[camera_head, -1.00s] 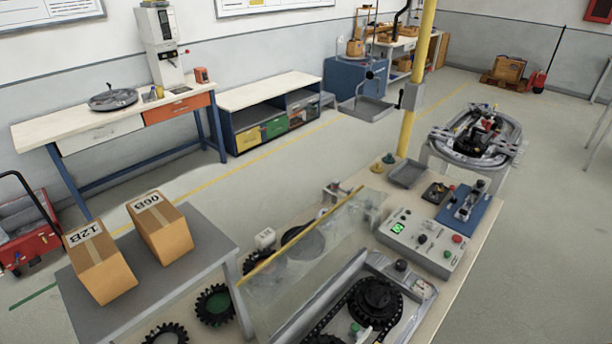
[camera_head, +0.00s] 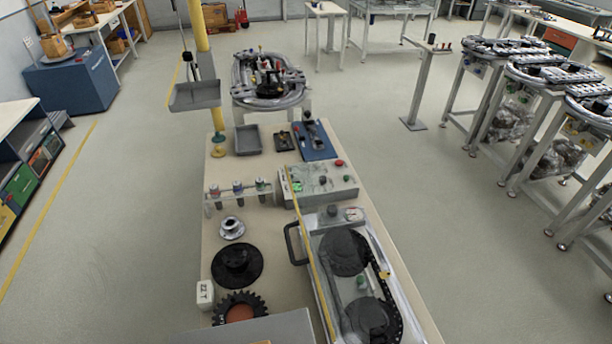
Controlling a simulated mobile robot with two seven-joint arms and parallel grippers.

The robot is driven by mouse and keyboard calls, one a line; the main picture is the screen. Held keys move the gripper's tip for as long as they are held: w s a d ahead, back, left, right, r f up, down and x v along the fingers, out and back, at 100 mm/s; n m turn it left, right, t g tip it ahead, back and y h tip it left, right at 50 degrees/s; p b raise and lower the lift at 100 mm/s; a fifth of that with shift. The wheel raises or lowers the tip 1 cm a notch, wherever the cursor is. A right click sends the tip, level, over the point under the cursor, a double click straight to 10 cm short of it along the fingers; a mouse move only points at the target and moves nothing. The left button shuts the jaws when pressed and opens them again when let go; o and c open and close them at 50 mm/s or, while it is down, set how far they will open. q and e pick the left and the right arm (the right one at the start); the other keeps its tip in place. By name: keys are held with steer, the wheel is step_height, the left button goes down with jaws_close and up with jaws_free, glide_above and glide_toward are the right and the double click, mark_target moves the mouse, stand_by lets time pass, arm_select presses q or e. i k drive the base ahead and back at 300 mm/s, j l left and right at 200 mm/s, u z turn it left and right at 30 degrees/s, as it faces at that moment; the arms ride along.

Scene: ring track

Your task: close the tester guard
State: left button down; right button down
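The tester guard (camera_head: 309,252) is a clear panel with a yellow edge strip. The strip runs lengthwise above the left part of the chain tester (camera_head: 383,250). Because the panel is see-through and viewed from above, I cannot tell its exact tilt. A black handle (camera_head: 289,243) shows just left of the strip. Inside the tester's grey housing are dark round sprockets (camera_head: 346,252) and a chain. Neither of my grippers is in view.
On the bench (camera_head: 216,175) are a control box (camera_head: 325,184) with a green display, a grey tray (camera_head: 247,140), a blue fixture (camera_head: 318,143), and gears (camera_head: 237,266) left of the tester. A yellow post (camera_head: 202,40) stands behind. Floor on the right is clear before several track stands (camera_head: 540,75).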

mark_target(296, 263)
steer(key=k+j+z, duration=0.1)
steer(key=j+z, duration=0.25)
steer(key=k+j+z, duration=0.15)
steer(key=j+z, duration=0.15)
steer(key=j, duration=0.15)
steer(key=i+j+z, duration=0.15)
steer(key=j+z, duration=0.7)
steer(key=i+j+z, duration=0.1)
steer(key=j+z, duration=0.8)
steer(key=k+j+z, duration=0.2)
steer(key=z, duration=0.25)
steer(key=k+j+z, duration=0.2)
steer(key=j+z, duration=0.2)
steer(key=k+j+z, duration=0.2)
steer(key=j+z, duration=0.25)
steer(key=k+l, duration=0.05)
